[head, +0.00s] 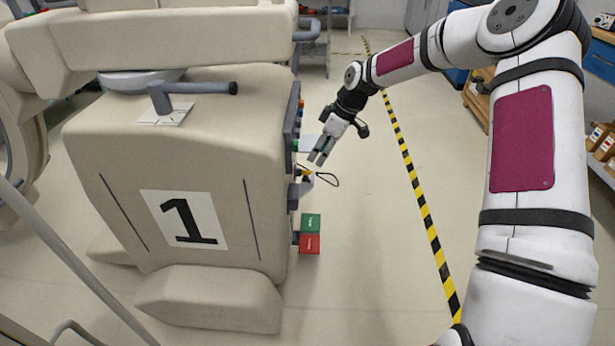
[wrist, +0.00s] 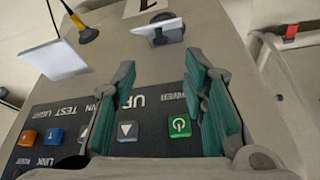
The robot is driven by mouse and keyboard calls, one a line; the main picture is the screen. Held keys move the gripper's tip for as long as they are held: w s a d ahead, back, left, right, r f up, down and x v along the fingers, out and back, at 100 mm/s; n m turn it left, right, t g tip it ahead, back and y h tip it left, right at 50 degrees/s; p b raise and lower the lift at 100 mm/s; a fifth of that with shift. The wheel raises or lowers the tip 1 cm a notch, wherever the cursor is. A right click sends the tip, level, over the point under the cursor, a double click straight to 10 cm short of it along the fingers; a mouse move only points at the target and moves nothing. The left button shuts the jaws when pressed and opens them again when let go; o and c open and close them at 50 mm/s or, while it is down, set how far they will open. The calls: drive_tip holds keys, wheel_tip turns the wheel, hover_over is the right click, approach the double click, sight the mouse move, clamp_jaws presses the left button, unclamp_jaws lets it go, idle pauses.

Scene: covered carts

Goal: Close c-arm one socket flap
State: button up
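C-arm one is the beige cabinet marked "1" (head: 183,220). In the wrist view, a small white flap (wrist: 158,27) stands out from the panel at a dark round fitting, apparently open. A larger white plate (wrist: 54,62) sticks out at left, beside a yellow plug with a black cable (wrist: 87,33). I cannot tell for certain which is the socket flap. My gripper (head: 318,157) is at the cabinet's right side, and its green-padded fingers (wrist: 160,68) are apart with nothing between them. The small flap is just beyond the fingertips, apparently apart from them.
Panel buttons include a green power button (wrist: 179,126), a blue one (wrist: 55,135) and an orange one (wrist: 27,137). Green (head: 311,223) and red (head: 309,243) boxes sit low on the cabinet's side. The floor is clear toward the yellow-black stripe (head: 415,185).

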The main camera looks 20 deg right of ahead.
sight(306, 176)
drive_tip(key=b+x, duration=0.2)
drive_tip(key=x, duration=0.8)
drive_tip(key=shift+f+b, duration=0.15)
drive_tip(key=shift+b, duration=0.2)
clamp_jaws()
